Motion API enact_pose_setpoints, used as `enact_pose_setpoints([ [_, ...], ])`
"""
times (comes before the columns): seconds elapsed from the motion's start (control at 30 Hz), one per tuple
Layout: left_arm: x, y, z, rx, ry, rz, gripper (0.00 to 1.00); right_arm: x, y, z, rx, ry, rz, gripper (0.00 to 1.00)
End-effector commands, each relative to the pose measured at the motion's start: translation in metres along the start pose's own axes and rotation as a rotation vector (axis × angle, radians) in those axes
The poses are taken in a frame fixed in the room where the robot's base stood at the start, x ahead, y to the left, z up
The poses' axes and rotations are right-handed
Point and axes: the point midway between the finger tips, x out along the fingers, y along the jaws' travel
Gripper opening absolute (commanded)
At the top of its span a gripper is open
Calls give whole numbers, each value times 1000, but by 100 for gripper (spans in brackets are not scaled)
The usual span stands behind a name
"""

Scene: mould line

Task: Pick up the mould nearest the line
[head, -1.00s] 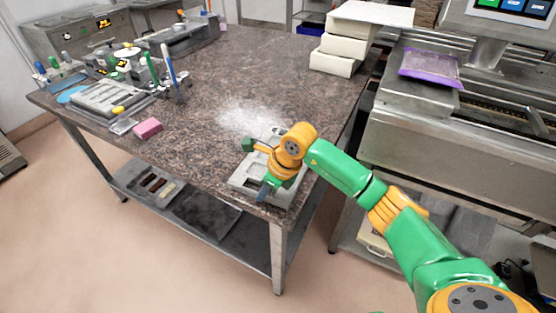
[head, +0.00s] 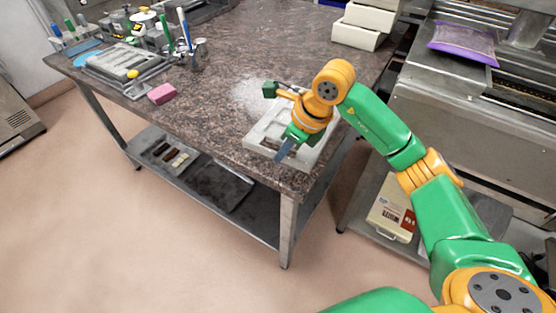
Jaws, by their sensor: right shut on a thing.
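A pale grey-white mould (head: 259,135) is at the near right corner of the stone-topped table (head: 215,120). My right gripper (head: 279,121) is over the mould and shut on it, with one dark finger at its near edge. The arm and wrist hide the mould's middle and right part. I cannot tell whether the mould is clear of the table top. A second grey mould-like tray (head: 122,64) lies at the table's far left. My left gripper is not in view.
A pink sponge (head: 161,94) and a cup of pens (head: 187,50) stand on the left of the table. White blocks (head: 360,32) are stacked at the back right. A steel line machine (head: 460,115) with a purple bag (head: 463,42) stands to the right.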

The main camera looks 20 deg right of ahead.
Motion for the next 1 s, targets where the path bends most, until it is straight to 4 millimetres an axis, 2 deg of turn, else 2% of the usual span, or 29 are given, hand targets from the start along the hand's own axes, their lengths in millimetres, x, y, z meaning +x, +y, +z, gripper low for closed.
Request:
enact_pose_setpoints([
  [0.1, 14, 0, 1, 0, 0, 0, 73, -37, 10, -11, -5, -8, -11, 0],
  [0.3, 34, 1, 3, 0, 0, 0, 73, -81, 36, -50, -2, -4, -9, 0],
  [0.43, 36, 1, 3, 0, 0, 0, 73, -100, 47, -63, 0, -4, -7, 0],
  [0.57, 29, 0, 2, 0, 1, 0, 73, -114, 51, -66, 0, -1, -4, 0],
  [0.83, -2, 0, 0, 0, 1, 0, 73, -145, 52, -54, -1, -1, -2, 0],
  [1.0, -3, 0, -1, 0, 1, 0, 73, -146, 52, -54, 0, -1, -1, 0],
])
